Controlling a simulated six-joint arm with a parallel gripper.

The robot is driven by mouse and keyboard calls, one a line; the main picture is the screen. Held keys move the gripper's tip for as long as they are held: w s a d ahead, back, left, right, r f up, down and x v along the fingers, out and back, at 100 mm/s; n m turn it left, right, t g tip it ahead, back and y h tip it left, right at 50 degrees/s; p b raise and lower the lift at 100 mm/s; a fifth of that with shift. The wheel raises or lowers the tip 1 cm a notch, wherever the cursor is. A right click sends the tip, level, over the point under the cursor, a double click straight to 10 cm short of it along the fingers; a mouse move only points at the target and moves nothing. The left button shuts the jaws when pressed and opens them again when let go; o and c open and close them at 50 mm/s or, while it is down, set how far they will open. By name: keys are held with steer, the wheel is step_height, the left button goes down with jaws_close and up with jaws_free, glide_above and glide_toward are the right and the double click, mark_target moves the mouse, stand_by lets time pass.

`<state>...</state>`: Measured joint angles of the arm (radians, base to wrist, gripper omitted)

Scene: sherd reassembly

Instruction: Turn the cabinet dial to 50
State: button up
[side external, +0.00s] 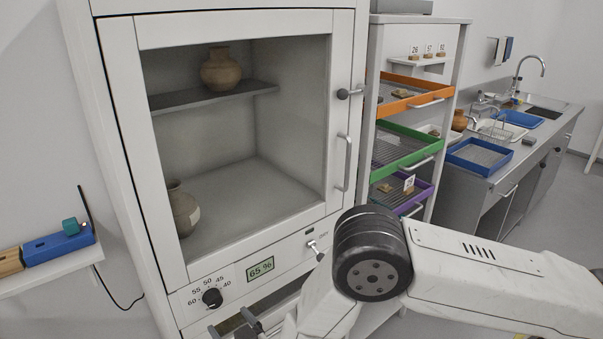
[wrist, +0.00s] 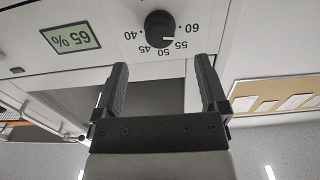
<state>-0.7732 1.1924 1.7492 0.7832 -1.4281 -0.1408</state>
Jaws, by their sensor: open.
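The cabinet dial (side external: 212,298) is a round black knob on the white panel below the glass door, with numbers from 40 to 60 around it. In the wrist view the dial (wrist: 159,29) appears upside down, and its pale mark seems to point to the 55 side, though it is small. The display (side external: 260,269) beside it reads 65 %; it also shows in the wrist view (wrist: 70,38). My gripper (wrist: 161,66) is open and empty, its fingertips apart from the dial. In the side view my gripper (side external: 233,326) is low, below the dial and display, partly cut off.
The cabinet door (side external: 346,165) is shut, with pots (side external: 221,70) inside. A small switch (side external: 316,246) sits on the panel right of the display. A shelf with a blue box (side external: 58,247) is at left; a rack with coloured trays (side external: 405,148) stands at right.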

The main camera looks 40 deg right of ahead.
mark_target(217, 304)
steer(key=shift+w, duration=3.25)
jaws_close()
